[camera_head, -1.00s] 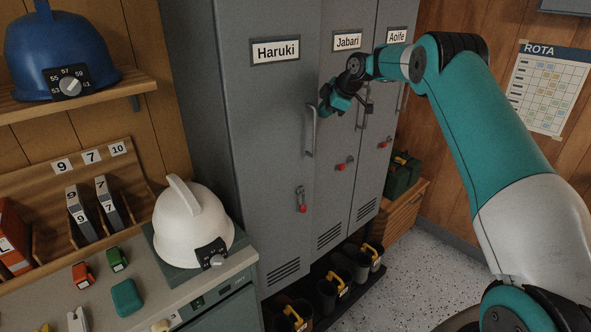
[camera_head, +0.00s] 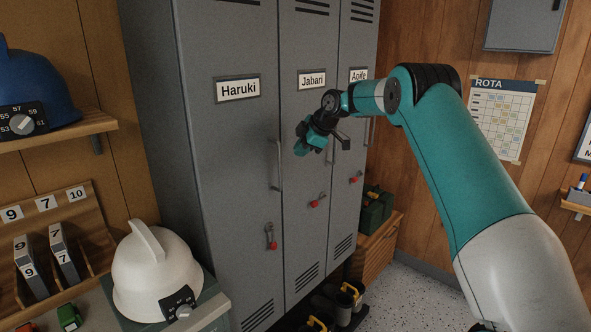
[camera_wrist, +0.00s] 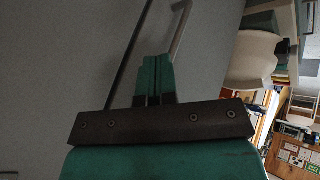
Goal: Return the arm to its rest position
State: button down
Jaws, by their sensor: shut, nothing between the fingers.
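My gripper (camera_head: 303,143) is shut and empty, raised in front of the grey lockers, between the Haruki locker's handle (camera_head: 276,165) and the Jabari locker (camera_head: 305,240). In the wrist view, the closed teal fingers (camera_wrist: 153,80) point toward a grey door surface, with a handle (camera_wrist: 181,30) just beyond them. I cannot tell the exact gap between fingertips and door. My arm reaches out from the lower right, bent at the elbow.
The Haruki locker (camera_head: 215,180) and the Aoife locker (camera_head: 350,140) are shut. A white helmet (camera_head: 155,275) sits on the counter at lower left. A blue helmet (camera_head: 30,95) is on a shelf. A rota sheet (camera_head: 500,120) hangs on the right wall.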

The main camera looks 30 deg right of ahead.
jog(key=s+d+r, duration=0.4)
jog(key=d+r, duration=0.1)
jog(key=r, duration=0.3)
jog(key=s+a+m+g, duration=0.1)
jog(key=s+a, duration=0.4)
jog(key=a, duration=0.3)
jog(key=s+a+r+m+g+y, duration=0.1)
jog(key=s+a+m, duration=0.1)
jog(key=s+a, duration=0.45)
jog(key=s+a+m+g, duration=0.1)
jog(key=s+a, duration=0.2)
jog(key=a, duration=0.7)
jog(key=s+a+f+m+g, duration=0.1)
jog(key=s+a+f, duration=0.1)
jog(key=s, duration=0.8)
jog(key=s+a+f+m+g+b, duration=0.1)
jog(key=s+f, duration=0.3)
jog(key=s, duration=0.6)
jog(key=s+a+f+m+g, duration=0.1)
jog(key=s+a+f, duration=0.2)
jog(key=s, duration=0.6)
jog(key=shift+s+a+f+m+b, duration=0.25)
jog(key=shift+s+a+m+b, duration=0.05)
jog(key=shift+s+m+b, duration=0.1)
